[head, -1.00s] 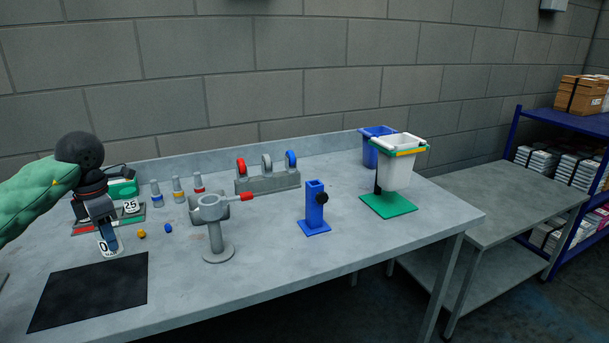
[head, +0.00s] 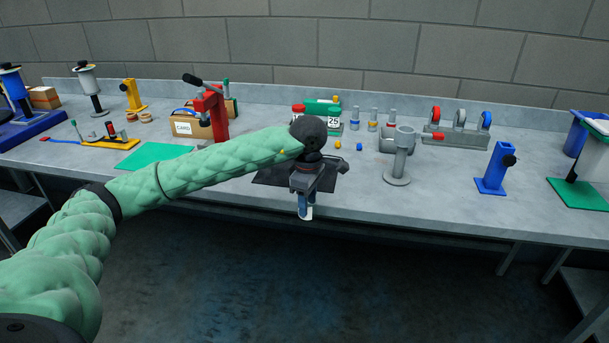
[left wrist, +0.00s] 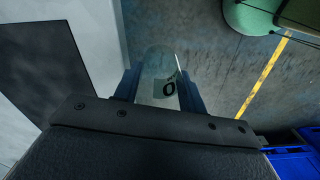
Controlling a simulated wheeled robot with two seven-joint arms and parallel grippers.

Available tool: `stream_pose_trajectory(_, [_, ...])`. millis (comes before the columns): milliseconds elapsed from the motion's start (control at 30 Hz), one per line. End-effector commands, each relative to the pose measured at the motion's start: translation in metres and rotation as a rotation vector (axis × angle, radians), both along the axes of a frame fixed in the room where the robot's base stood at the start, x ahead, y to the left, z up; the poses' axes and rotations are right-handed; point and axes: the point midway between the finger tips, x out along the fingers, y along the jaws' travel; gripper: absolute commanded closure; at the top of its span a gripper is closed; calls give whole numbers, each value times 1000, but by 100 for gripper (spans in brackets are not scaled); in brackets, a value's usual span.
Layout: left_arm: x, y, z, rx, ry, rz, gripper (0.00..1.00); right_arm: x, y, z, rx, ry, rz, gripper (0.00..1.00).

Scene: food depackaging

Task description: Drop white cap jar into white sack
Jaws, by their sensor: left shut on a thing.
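My left gripper (head: 305,193) is shut on a jar (head: 306,212) and holds it in front of the table's front edge, with floor behind it. In the left wrist view the jar (left wrist: 162,75) sits between the two blue fingers; it looks clear, with a dark "0" on its label. I cannot make out its cap. The white sack (head: 598,125) is only partly in view at the far right, cut off by the picture edge, far from my gripper. My right gripper is not in view.
A black mat (head: 265,175) lies behind the gripper. A grey stand (head: 400,165) and a blue post (head: 494,170) stand on the table between gripper and sack. A red press (head: 212,110) stands left.

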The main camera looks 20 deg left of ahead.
Motion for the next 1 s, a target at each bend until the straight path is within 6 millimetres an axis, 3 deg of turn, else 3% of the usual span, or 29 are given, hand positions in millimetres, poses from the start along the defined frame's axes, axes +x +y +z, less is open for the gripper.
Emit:
stream_pose_trajectory(500, [-66,-53,-184,-4,9,-976,82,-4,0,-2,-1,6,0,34])
stream_pose_trajectory(800, [-93,-75,-255,-5,7,-1372,82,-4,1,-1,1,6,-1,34])
stream_pose_trajectory(1000, [-106,-87,-286,-7,3,-1553,82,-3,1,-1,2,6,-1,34])
